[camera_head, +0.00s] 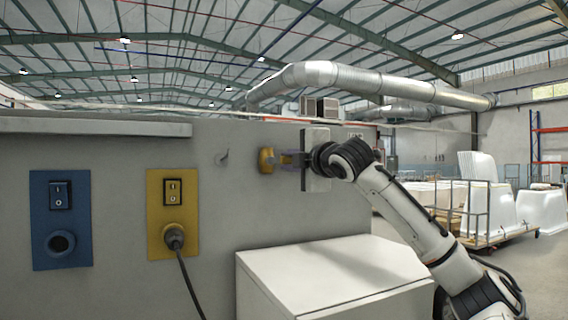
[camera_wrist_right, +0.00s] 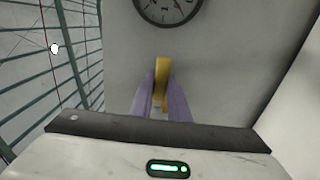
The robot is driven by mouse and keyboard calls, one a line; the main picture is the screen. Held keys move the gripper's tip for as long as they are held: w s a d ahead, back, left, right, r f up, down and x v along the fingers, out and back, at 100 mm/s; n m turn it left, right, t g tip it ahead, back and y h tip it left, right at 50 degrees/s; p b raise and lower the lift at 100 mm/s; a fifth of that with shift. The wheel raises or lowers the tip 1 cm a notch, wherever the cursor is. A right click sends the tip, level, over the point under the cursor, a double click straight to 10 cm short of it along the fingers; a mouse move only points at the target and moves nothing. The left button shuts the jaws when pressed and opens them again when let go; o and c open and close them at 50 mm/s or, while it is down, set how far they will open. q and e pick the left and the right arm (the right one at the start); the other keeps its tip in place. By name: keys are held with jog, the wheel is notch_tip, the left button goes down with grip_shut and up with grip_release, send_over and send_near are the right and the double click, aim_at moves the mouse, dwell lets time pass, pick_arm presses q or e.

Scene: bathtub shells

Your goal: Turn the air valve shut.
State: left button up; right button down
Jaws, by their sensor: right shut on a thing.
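The valve body behind the handle is hidden. My left gripper is in neither view.
A round dial gauge (camera_wrist_right: 168,8) is on the wall beyond the handle. A blue switch plate (camera_head: 61,250) and a yellow one (camera_head: 157,235) with a plugged-in cable are at the left. A white box (camera_head: 330,275) stands below.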

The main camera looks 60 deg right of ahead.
jog(key=c, duration=1.9)
grip_release()
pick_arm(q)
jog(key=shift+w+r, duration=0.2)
pick_arm(e)
jog(key=shift+o, duration=1.1)
